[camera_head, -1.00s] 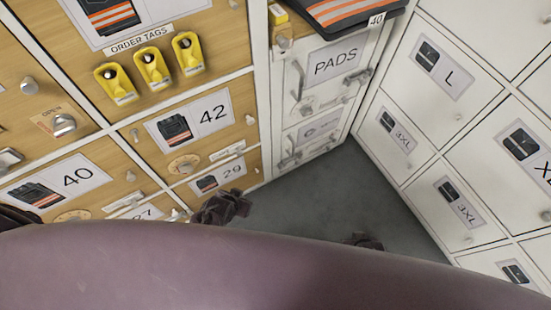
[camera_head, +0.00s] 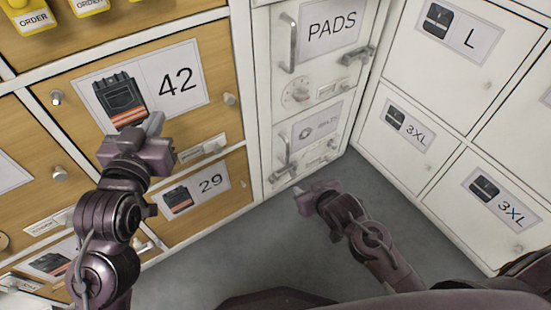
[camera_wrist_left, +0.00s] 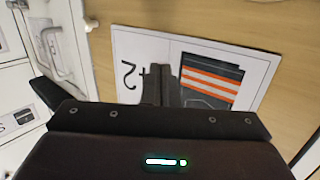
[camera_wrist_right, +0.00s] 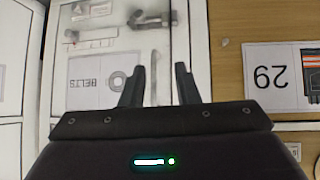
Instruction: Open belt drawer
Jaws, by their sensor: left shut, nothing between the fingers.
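The belt drawer (camera_head: 336,112) is the lower white front under the PADS drawer (camera_head: 335,62) in the head view, and it looks shut. Its label reads BELTS, upside down in the right wrist view (camera_wrist_right: 88,72). Its upright bar handle (camera_head: 281,148) is at the front's left side. My right gripper (camera_head: 299,203) is low in front of the cabinet, pointing at it. In the right wrist view its fingers (camera_wrist_right: 157,85) are apart and empty, with the handle (camera_wrist_right: 154,64) seen between them, apparently beyond the tips. My left gripper (camera_head: 153,124) is shut and empty before the 42 drawer (camera_head: 215,60).
Wooden drawers, including 29 (camera_head: 236,195), stand left of the white column. White lockers marked L (camera_head: 440,75) and 3XL (camera_head: 375,140) stand at right. Grey floor (camera_head: 265,250) is open between them. A lever (camera_head: 357,55) sticks out by the PADS drawer.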

